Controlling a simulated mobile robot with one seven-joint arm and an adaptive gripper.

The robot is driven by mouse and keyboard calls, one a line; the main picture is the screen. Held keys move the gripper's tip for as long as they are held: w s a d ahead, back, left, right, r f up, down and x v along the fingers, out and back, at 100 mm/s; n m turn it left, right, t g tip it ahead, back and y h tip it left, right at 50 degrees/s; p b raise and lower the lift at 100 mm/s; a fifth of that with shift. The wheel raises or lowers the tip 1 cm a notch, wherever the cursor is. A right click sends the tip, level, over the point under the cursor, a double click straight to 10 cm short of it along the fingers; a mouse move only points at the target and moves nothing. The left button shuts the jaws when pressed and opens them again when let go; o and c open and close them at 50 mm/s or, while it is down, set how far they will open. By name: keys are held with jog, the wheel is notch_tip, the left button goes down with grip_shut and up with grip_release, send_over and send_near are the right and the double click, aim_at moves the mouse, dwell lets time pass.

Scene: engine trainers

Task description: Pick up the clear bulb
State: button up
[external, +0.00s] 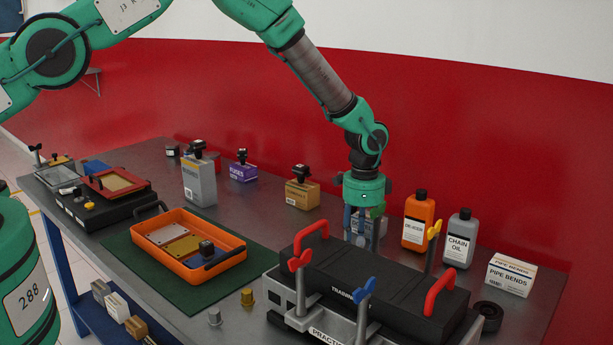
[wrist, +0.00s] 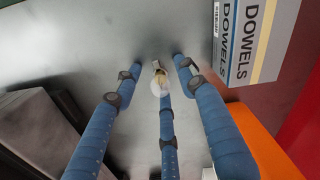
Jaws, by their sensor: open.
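The clear bulb (wrist: 159,84) shows in the wrist view, with a round glass end and a metallic base, close to the grey bench top. My gripper (wrist: 160,66) has three blue fingers spread around the bulb, open; I see no clear grip on it. In the external view my gripper (external: 359,226) points down behind the black training engine block. The bulb is hidden there, behind the block and the fingers.
The grey DOWELS box (wrist: 246,40) stands close on the right in the wrist view. An orange bottle (wrist: 262,140) is at lower right. The black training block (external: 350,275) stands in front of my gripper. The grey chain oil bottle (external: 460,240) is farther right.

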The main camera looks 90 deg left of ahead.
aim_at(361, 237)
jog(key=c, duration=0.9)
jog(key=shift+o, duration=0.2)
jog(key=shift+r, duration=0.2)
jog(key=shift+r, duration=1.7)
jog(key=s+d, duration=0.2)
jog(key=s, duration=0.3)
jog(key=s+d+r, duration=0.1)
jog(key=s, duration=0.4)
jog(key=s+d, duration=0.2)
jog(key=s, duration=0.3)
jog(key=shift+d+r, duration=0.15)
jog(key=shift+d, duration=0.15)
